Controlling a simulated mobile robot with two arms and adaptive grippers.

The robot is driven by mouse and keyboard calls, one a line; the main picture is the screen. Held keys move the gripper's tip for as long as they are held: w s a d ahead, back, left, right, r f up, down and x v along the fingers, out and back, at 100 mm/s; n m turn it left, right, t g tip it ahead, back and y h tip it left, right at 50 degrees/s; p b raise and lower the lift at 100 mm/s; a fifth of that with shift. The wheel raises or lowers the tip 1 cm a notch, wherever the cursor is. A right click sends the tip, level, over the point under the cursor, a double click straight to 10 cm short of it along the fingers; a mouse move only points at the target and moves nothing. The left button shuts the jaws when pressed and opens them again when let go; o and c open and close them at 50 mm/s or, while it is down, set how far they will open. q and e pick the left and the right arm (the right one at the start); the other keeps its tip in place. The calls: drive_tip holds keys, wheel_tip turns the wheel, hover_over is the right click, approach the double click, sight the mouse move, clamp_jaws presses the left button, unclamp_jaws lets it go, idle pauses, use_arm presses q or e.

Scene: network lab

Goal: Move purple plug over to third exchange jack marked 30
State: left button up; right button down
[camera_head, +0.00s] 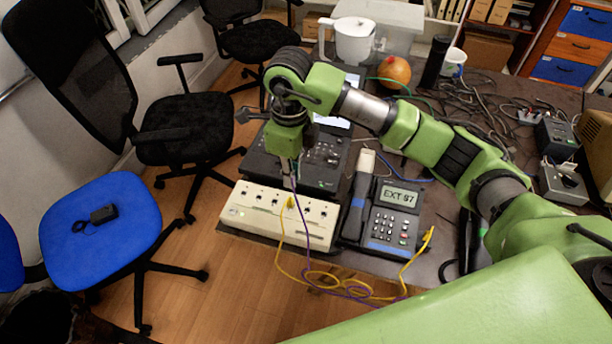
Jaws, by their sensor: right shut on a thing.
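The cream exchange box (240,214) sits at the front edge of the table, with a row of dark jacks along its top. Its jack numbers are too small to read. A yellow plug (290,203) sits in a jack near the middle. My right gripper (289,172) points down just over the back edge of the box and is shut on the purple plug, which is mostly hidden by the fingers. The purple cord (307,262) runs from the fingertips down past the front of the box. I cannot tell whether the plug touches the box. My left gripper is out of view.
Yellow and purple cords loop together off the table front. Loose cables (480,105) cover the back right. A blue chair (95,235) stands left.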

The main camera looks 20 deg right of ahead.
drive_tip(key=w+a+f+m, duration=0.4)
drive_tip(key=w+f+m, duration=0.15)
drive_tip(key=m, duration=0.95)
drive_tip(key=m+b, duration=0.2)
drive_tip(key=b, duration=0.2)
hover_over(275, 204)
drive_tip(key=shift+w+f, duration=0.2)
drive_tip(key=shift+f, duration=1.45)
drive_tip(key=shift+w+f, duration=0.15)
drive_tip(key=shift+f, duration=1.5)
drive_tip(key=c, duration=2.7)
unclamp_jaws()
clamp_jaws()
drive_tip(key=shift+f+b, duration=0.75)
drive_tip(key=shift+f, duration=0.15)
